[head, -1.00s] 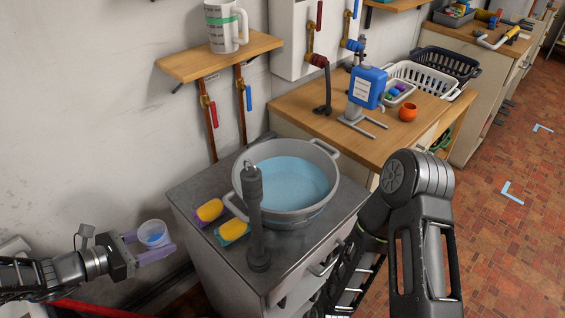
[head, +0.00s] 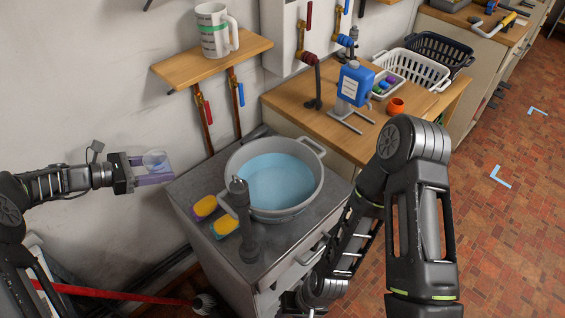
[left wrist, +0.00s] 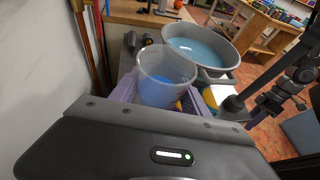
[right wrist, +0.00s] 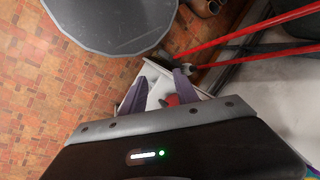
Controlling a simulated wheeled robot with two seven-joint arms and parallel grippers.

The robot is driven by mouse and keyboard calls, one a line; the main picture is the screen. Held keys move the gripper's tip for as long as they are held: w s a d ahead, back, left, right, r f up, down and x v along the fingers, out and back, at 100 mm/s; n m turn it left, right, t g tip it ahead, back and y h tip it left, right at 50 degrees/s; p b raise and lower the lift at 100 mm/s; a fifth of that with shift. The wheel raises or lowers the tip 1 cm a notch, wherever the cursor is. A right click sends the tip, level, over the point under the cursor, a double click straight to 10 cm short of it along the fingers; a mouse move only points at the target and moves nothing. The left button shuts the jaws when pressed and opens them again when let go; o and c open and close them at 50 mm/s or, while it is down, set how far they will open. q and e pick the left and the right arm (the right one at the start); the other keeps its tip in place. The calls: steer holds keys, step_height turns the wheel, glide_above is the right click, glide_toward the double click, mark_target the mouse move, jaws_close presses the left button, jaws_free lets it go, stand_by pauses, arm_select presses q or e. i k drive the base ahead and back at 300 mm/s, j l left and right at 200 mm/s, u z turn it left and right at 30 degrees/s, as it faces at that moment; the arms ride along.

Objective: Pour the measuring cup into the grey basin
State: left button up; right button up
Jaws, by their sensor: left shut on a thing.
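The measuring cup (head: 155,157), clear and holding blue liquid, is shut in my left gripper (head: 153,172). It is raised left of the grey basin (head: 318,190) and apart from it. In the left wrist view the cup (left wrist: 166,72) looks about upright between the purple fingers, with the basin (left wrist: 230,62) just beyond. The basin stands on the grey cabinet top and holds light blue water. My right gripper (right wrist: 160,84) shows in the right wrist view with its fingers apart and nothing between them. It is out of sight in the head view.
A dark grey upright post (head: 242,220) stands at the basin's front. Two yellow sponges (head: 205,206) lie at its left. A shelf (head: 215,60) with a white jug (head: 214,30) is above. A red-handled broom (head: 120,294) lies low at left.

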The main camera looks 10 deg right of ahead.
mark_target(284, 175)
steer(key=i+l, duration=0.1)
steer(key=l, duration=0.3)
steer(key=i+l, duration=0.1)
steer(key=l, duration=0.3)
steer(key=i+l, duration=0.1)
steer(key=l, duration=0.35)
